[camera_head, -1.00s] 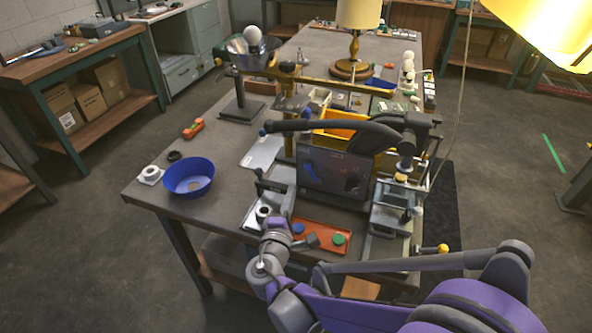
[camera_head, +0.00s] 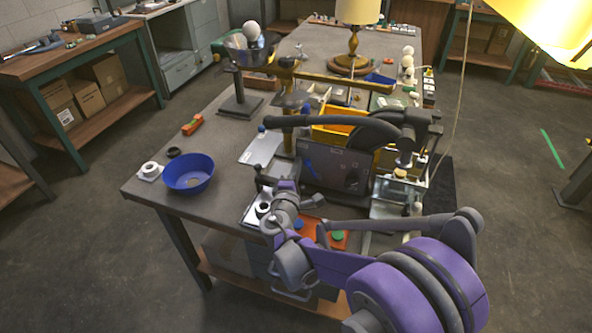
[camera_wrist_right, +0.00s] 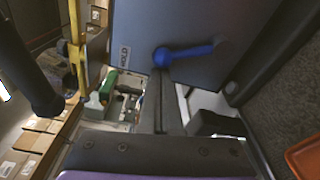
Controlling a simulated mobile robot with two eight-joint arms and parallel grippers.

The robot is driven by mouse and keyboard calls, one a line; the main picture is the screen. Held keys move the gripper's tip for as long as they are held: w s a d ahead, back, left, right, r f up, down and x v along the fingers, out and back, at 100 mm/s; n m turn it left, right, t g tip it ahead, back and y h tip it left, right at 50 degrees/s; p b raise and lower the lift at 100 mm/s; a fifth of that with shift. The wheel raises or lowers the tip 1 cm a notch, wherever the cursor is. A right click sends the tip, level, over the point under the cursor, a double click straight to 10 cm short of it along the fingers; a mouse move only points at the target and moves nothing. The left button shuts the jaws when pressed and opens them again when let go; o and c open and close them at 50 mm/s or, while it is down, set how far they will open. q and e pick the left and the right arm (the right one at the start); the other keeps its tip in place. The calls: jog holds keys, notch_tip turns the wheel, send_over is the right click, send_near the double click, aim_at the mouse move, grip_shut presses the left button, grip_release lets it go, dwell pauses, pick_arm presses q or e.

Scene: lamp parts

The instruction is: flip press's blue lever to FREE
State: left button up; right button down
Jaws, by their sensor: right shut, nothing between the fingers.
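The press has a dark upright panel (camera_head: 335,172) at the near end of the workbench; the panel also shows in the wrist view (camera_wrist_right: 185,22). The blue lever (camera_wrist_right: 190,52) lies nearly level across it there. Its rounded end points left, beside the printed word HOLD (camera_wrist_right: 124,56). In the head view the lever (camera_head: 309,166) is small and unclear. My right gripper (camera_head: 289,187) is at the panel's lower left. In the wrist view its dark fingers (camera_wrist_right: 160,76) are shut and empty, just below the lever's rounded end; contact cannot be told. My left gripper is out of view.
A long dark press arm (camera_head: 330,122) runs above the panel. An orange tray (camera_head: 338,243) with small parts lies under my right arm. A blue bowl (camera_head: 188,173) and a white ring part (camera_head: 150,171) stand at the bench's left. The yellow bin (camera_head: 338,134) is behind the panel.

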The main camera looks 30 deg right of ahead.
aim_at(324, 158)
jog(key=shift+s+d+r+m, duration=0.3)
jog(key=shift+s+r+m, duration=0.1)
jog(key=shift+m, duration=0.5)
jog(key=shift+s+d+r+m+t+p, duration=0.3)
jog(key=shift+m+p, duration=0.15)
jog(key=shift+m, duration=0.15)
jog(key=shift+s+d+r, duration=0.35)
jog(key=shift+s+d, duration=0.15)
jog(key=shift+s, duration=0.1)
jog(key=m, duration=0.1)
jog(key=s+d+m, duration=0.1)
jog(key=m, duration=0.1)
jog(key=shift+s+d+r+h+p, duration=0.1)
jog(key=shift+s+d+h+p, duration=0.1)
jog(key=shift+s+h+p, duration=0.15)
jog(key=shift+s+d, duration=0.4)
jog(key=shift+s, duration=0.05)
jog(key=shift+s+d, duration=0.1)
